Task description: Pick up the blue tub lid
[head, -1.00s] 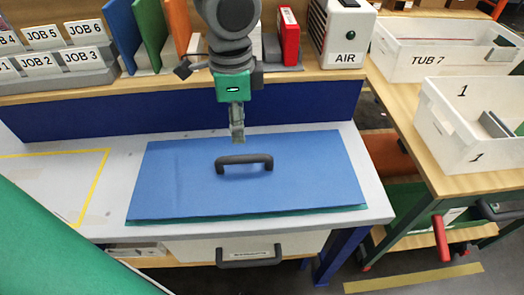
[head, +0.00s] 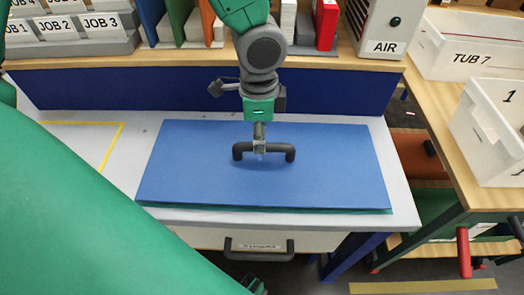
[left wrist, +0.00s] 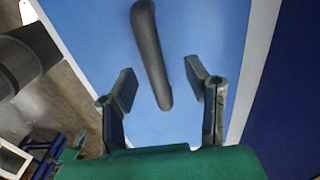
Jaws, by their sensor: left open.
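The blue tub lid (head: 330,180) lies flat on the white table, with a thin green edge showing under its front side. Its dark bar handle (head: 288,152) stands up near the middle. My left gripper (head: 260,151) points down over the handle's middle in the head view. In the left wrist view its two fingers (left wrist: 160,84) are open, one on each side of the handle (left wrist: 149,45), touching neither side. I cannot tell how deep the handle sits between them. My right gripper is not seen.
A dark blue panel (head: 150,90) rises behind the table, under a shelf with job boxes, binders and an AIR unit (head: 375,28). White tubs (head: 490,55) stand on a bench at right. A drawer with a dark handle (head: 260,250) is below the table's front edge.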

